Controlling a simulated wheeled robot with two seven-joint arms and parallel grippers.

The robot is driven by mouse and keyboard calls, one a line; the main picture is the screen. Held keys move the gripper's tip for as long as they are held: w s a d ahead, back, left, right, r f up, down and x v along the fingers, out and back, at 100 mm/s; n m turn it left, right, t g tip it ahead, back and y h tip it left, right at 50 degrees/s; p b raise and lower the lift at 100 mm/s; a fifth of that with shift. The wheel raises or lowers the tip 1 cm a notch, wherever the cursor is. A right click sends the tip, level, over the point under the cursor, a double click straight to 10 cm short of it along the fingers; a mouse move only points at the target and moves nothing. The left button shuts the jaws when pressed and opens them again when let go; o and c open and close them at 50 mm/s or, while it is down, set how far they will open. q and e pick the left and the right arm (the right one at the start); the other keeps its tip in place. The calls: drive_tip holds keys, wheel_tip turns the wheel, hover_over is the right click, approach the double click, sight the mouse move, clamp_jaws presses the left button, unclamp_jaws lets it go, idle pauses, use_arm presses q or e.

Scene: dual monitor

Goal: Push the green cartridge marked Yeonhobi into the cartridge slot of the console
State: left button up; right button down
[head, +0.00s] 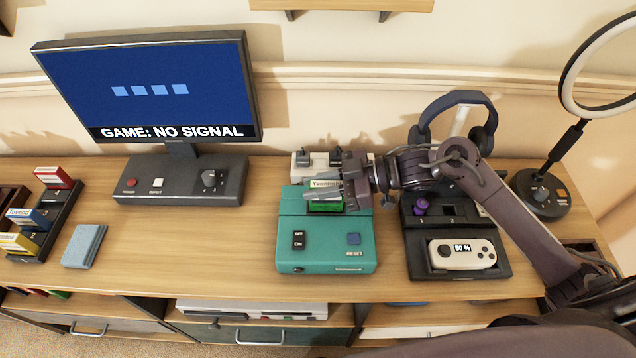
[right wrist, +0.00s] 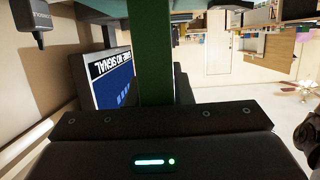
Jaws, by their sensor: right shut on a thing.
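The green cartridge (head: 326,206) with a pale label stands upright at the back part of the teal console (head: 328,255). Its lower edge meets the slot area, but I cannot tell how deep it sits. My right gripper (head: 338,190) is shut on the cartridge, its fingers lying across it from the right. In the right wrist view the green cartridge (right wrist: 150,55) shows as a vertical band in front of the dark gripper body. The monitor (head: 150,90) shows "GAME: NO SIGNAL" on a blue screen. My left gripper is not in view.
A rack of cartridges (head: 45,215) and a blue-grey box (head: 84,246) stand at the left. A black dock with a pale controller (head: 462,254) is right of the console. Headphones (head: 455,110) and a ring lamp (head: 545,190) stand behind. Desk between box and console is clear.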

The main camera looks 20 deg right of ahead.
drive_tip(key=shift+f+b, duration=0.6)
drive_tip(key=shift+f, duration=0.6)
drive_tip(key=c, duration=1.2)
unclamp_jaws()
drive_tip(key=v, duration=0.6)
drive_tip(key=shift+s+d+b, duration=0.15)
drive_tip(key=shift+d+b, duration=0.15)
drive_tip(key=shift+d, duration=0.05)
drive_tip(key=shift+s+d+r, duration=0.1)
drive_tip(key=shift+d+r, duration=0.15)
drive_tip(key=shift+d, duration=0.25)
